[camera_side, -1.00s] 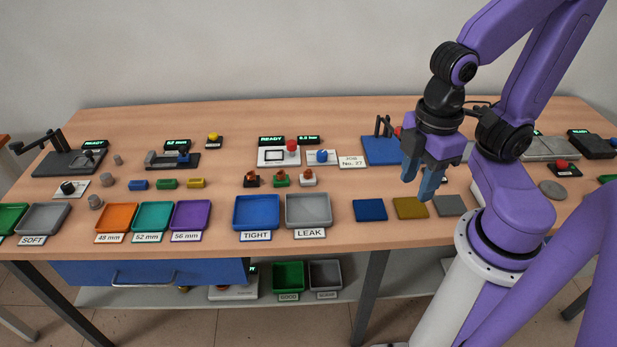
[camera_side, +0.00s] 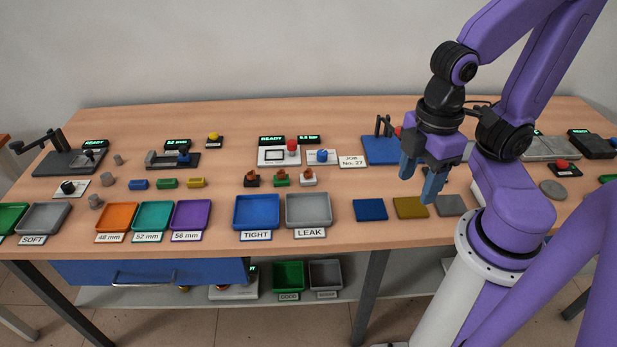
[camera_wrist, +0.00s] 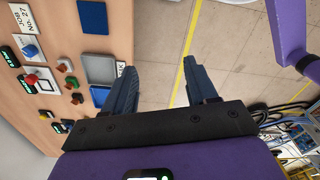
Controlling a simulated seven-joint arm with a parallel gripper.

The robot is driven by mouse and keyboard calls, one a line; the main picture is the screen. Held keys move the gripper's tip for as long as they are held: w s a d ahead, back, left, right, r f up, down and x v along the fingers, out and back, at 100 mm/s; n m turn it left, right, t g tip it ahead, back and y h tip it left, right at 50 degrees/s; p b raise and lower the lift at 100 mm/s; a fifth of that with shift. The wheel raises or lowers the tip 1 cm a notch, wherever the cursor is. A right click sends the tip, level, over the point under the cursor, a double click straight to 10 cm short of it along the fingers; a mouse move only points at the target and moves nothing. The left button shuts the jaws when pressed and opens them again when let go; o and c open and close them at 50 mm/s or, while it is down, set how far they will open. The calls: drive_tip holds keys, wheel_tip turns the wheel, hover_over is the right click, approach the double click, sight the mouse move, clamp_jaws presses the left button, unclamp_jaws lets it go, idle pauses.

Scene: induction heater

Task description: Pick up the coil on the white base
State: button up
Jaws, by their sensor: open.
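The coil on the white base (camera_side: 308,177) is a small copper-coloured piece on a pale block, standing behind the grey LEAK tray. It also shows small at the left of the wrist view (camera_wrist: 65,66). Similar pieces stand left of it: one on a green base (camera_side: 281,179) and one on a black base (camera_side: 251,179). My gripper (camera_side: 417,186) is open and empty, in the air to the right of the coil and well apart from it. In the wrist view its two blue fingers (camera_wrist: 160,70) are spread, with floor behind them.
The blue TIGHT tray (camera_side: 256,212) and grey LEAK tray (camera_side: 308,210) lie in front of the coils. The READY device (camera_side: 270,156) and a blue-knobbed panel (camera_side: 322,157) stand behind them. Flat blue (camera_side: 370,210) and ochre (camera_side: 410,208) plates lie near the gripper.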

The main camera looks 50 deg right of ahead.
drive_tip(key=shift+w, duration=0.1)
drive_tip(key=n+h, duration=0.2)
drive_tip(key=n, duration=1)
hover_over(308, 171)
drive_tip(key=a, duration=0.1)
drive_tip(key=shift+t, duration=0.3)
wheel_tip(308, 171, down, 17)
drive_tip(key=shift+r, duration=0.1)
drive_tip(key=shift+d+f, duration=0.2)
drive_tip(key=shift+f, duration=1.15)
drive_tip(key=shift+d+f, duration=0.2)
drive_tip(key=shift+f, duration=1.1)
clamp_jaws()
